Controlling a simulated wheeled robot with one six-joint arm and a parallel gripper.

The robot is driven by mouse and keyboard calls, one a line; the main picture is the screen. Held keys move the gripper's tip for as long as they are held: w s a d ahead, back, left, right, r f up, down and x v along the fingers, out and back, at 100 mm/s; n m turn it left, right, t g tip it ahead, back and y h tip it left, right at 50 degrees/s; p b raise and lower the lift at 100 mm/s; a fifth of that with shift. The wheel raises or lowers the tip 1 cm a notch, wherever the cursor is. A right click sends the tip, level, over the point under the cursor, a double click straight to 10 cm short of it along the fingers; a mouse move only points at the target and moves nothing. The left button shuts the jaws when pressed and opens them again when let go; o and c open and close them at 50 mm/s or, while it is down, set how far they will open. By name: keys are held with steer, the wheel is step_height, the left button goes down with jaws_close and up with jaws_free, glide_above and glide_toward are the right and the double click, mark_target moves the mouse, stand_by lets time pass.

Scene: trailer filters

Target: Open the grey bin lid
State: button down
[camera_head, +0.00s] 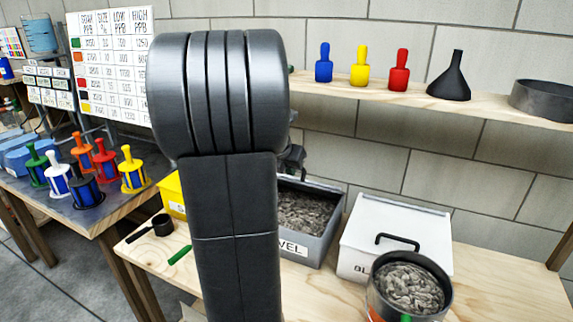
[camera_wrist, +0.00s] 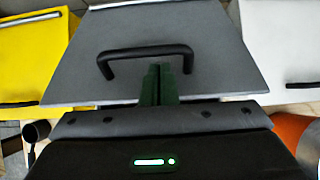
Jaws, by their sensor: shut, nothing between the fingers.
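The grey bin (camera_head: 332,240) stands on the bench in the head view, its label partly hidden by my arm. Gravel shows inside it, so its lid is at least partly raised; my arm hides the lid there. In the wrist view the grey lid (camera_wrist: 200,25) fills the middle, its black bar handle (camera_wrist: 145,50) facing me. My gripper (camera_wrist: 160,68) is shut and empty. Its dark green fingertips overlap the handle's opening, right of its centre; I cannot tell if they touch the handle or lid.
A white lidded bin (camera_head: 352,235) stands right of the grey one, a yellow bin (camera_head: 172,195) left. A pot of gravel (camera_head: 445,300) stands in front of the white bin. A black scoop (camera_head: 162,225) lies at left. A shelf (camera_head: 490,100) runs above.

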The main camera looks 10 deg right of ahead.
stand_by(0.3)
steer(key=shift+w+d+r+p, duration=0.25)
steer(key=shift+r+p, duration=0.2)
steer(key=shift+p, duration=0.2)
steer(key=p, duration=0.1)
steer(key=w+d+r+p, duration=0.1)
steer(key=p, duration=0.1)
steer(key=w+r+p, duration=0.1)
steer(key=shift+d+r, duration=0.15)
steer(key=shift+r, duration=0.1)
steer(key=shift+w+d+r+p, duration=0.2)
steer(key=shift+w+p, duration=0.15)
steer(key=shift+p, duration=0.2)
steer(key=shift+w+d+r+p, duration=0.1)
steer(key=shift+w+d+p, duration=0.15)
steer(key=shift+p, duration=0.25)
steer(key=shift+a, duration=0.1)
